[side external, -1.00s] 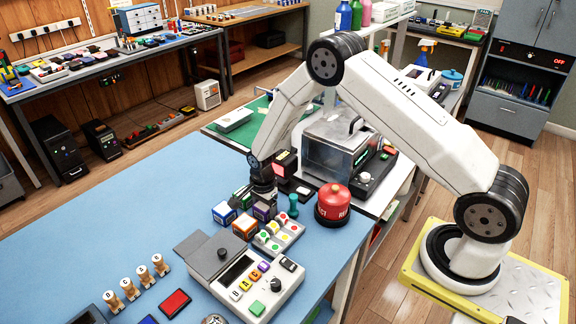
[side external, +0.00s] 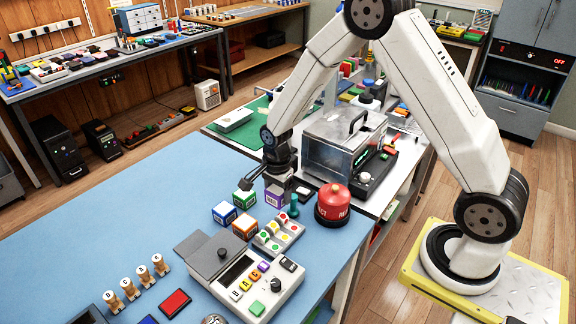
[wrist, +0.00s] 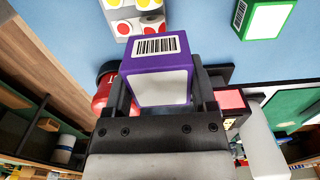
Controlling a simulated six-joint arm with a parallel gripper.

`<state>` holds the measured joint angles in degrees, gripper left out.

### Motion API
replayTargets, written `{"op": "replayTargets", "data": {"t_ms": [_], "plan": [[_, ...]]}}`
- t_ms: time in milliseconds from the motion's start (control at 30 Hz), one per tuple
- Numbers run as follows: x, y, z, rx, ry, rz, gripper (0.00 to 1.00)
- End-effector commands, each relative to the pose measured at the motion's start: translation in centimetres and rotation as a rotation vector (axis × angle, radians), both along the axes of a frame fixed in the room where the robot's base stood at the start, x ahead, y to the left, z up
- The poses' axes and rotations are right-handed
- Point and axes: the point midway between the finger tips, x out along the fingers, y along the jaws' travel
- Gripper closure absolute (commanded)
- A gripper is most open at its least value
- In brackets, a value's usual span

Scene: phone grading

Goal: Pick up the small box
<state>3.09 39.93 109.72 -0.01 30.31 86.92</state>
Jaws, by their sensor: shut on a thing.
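The small box (side external: 273,198) is a purple and white cube with a barcode label. My gripper (side external: 276,182) is shut on it, coming from above, and appears to hold it a little above the blue table. In the wrist view the purple box (wrist: 158,72) sits between the two dark fingers (wrist: 162,97), its barcode face and a white face showing. Its underside is hidden in the side view.
A blue box (side external: 224,213), a green box (side external: 244,199) and an orange box (side external: 245,228) stand close by on the table (side external: 120,220). A red round container (side external: 332,204), a teal peg (side external: 294,206) and a button panel (side external: 278,234) are near. The table's left side has free room.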

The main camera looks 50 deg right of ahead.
Motion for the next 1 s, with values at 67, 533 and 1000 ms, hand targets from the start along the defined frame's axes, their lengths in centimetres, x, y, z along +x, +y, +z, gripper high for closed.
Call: {"op": "replayTargets", "data": {"t_ms": [67,533,1000], "plan": [[-1.4,0.1,0.6,0.0,0.0,0.0,0.87],[-7.5,0.3,3.3,0.0,-0.001,0.0,0.87],[-8.8,0.4,3.8,0.0,0.001,0.0,0.87]]}}
